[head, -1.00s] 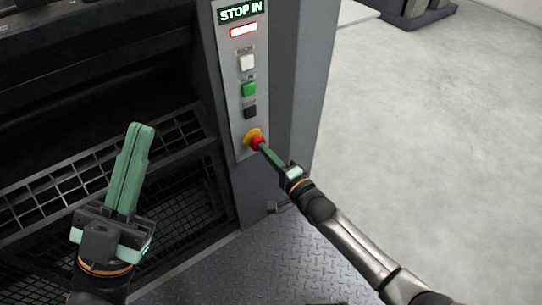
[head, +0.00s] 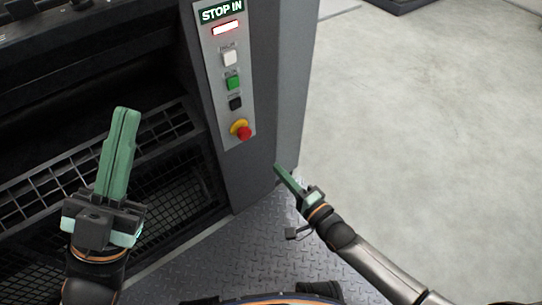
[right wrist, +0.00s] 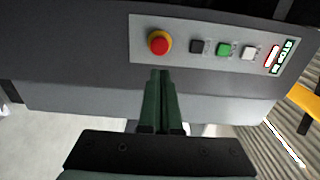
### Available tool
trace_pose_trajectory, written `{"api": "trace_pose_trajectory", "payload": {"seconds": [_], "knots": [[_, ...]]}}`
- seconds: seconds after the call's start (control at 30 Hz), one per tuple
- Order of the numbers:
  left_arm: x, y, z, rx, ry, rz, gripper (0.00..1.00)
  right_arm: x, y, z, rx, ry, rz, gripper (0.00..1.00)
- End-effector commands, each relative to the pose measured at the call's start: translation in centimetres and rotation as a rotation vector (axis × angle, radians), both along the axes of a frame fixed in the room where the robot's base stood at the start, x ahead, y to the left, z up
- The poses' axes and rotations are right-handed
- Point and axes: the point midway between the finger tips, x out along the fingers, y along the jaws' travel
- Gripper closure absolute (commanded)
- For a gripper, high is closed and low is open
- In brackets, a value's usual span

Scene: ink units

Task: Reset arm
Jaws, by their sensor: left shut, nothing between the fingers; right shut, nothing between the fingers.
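My right gripper (head: 278,169) is shut and empty, apart from the machine's panel, below and to the right of the red stop button (head: 243,133) on its yellow base. In the right wrist view its closed green fingers (right wrist: 161,74) point toward the panel, with the red button (right wrist: 159,43) just beyond their tips and a gap between. My left gripper (head: 126,110) is shut and empty, pointing up in front of the dark machine at the left.
The grey control panel (head: 217,42) carries a white, a green (head: 233,82) and a black button under a lit red indicator and a "STOP IN" sign. Wire mesh guards (head: 165,205) lie behind my left gripper. Open concrete floor (head: 430,120) is at the right.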

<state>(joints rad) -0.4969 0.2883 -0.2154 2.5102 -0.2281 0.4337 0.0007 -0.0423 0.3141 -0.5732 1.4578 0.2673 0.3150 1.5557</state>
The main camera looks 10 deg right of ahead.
Motion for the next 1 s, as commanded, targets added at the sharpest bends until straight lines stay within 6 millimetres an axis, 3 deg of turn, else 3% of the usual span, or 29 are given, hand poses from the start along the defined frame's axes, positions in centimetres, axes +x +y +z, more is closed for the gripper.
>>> {"api": "trace_pose_trajectory", "payload": {"seconds": [0.2, 0.77, 0.87, 0.97, 1.0], "knots": [[0.0, 0.0, 0.2, 0.0, 0.003, 0.003, 1.0, -0.9, -0.5, 0.0, 0.0, -0.001, 0.0, 1.0], [0.0, 0.0, 0.2, -0.006, 0.002, 0.002, 1.0, -0.9, -0.4, 0.4, -0.008, -0.016, 0.001, 1.0], [0.0, 0.0, 0.2, -0.005, 0.002, 0.001, 1.0, -1.3, -0.1, 2.5, -0.064, -0.102, 0.002, 1.0], [0.0, 0.0, 0.2, -0.004, 0.002, 0.001, 1.0, -2.3, 0.2, 6.9, -0.189, -0.286, -0.016, 1.0], [0.0, 0.0, 0.2, -0.004, 0.002, 0.001, 1.0, -2.8, 0.2, 9.2, -0.257, -0.383, -0.036, 1.0]]}}
